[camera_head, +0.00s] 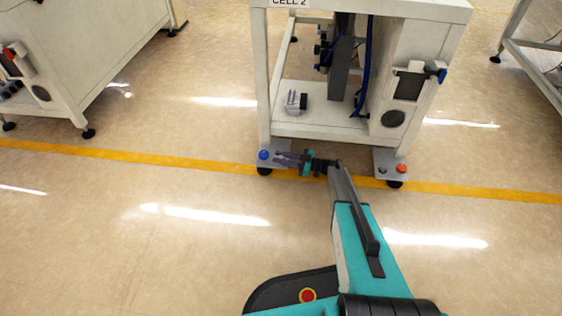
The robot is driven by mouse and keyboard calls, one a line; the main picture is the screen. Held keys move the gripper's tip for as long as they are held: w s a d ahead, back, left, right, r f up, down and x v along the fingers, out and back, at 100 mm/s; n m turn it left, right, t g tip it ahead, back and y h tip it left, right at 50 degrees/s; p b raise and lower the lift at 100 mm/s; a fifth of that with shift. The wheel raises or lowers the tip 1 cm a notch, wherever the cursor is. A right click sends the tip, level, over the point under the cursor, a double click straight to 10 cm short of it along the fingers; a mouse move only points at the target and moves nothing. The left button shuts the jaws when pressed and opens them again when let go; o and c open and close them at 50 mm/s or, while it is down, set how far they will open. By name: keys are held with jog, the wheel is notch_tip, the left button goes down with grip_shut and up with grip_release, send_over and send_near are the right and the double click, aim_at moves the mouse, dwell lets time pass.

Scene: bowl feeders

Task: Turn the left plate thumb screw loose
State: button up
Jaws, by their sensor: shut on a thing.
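The left foot plate (263,164) sits at the floor end of the left leg of the CELL 2 stand. A blue round knob (263,154) stands on its outer part. My gripper (279,158) reaches in from the right, low over the inner part of this plate, just right of the blue knob. Its fingers are shut on the left plate thumb screw, which they hide. I cannot tell how far the screw is turned.
The right foot plate (390,158) carries an orange knob (401,168) and a small dark knob (382,170). The stand's lower shelf (330,122) is above my gripper and holds a small grey block (296,101). A yellow floor line (150,158) runs past. The floor in front is clear.

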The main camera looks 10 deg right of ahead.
aim_at(281, 157)
jog(key=shift+f+n+g+y+b, duration=0.2)
jog(key=shift+n+g+b, duration=0.3)
jog(key=shift+b, duration=0.8)
jog(key=shift+f+n+g+y+b, duration=0.1)
jog(key=shift+n+g+y+b, duration=0.4)
jog(key=shift+b, duration=0.75)
jog(key=shift+a+r+n+g+b, duration=0.1)
jog(key=shift+r+n+g+b, duration=0.25)
jog(key=shift+g+b, duration=0.8)
jog(key=shift+t, duration=0.25)
jog(key=o, duration=1)
jog(key=shift+o, duration=0.2)
jog(key=shift+r, duration=0.1)
jog(key=shift+r+p, duration=1)
jog(key=shift+r, duration=0.35)
jog(key=s+r+p, duration=0.2)
jog(key=s+p, duration=0.5)
jog(key=s, duration=0.9)
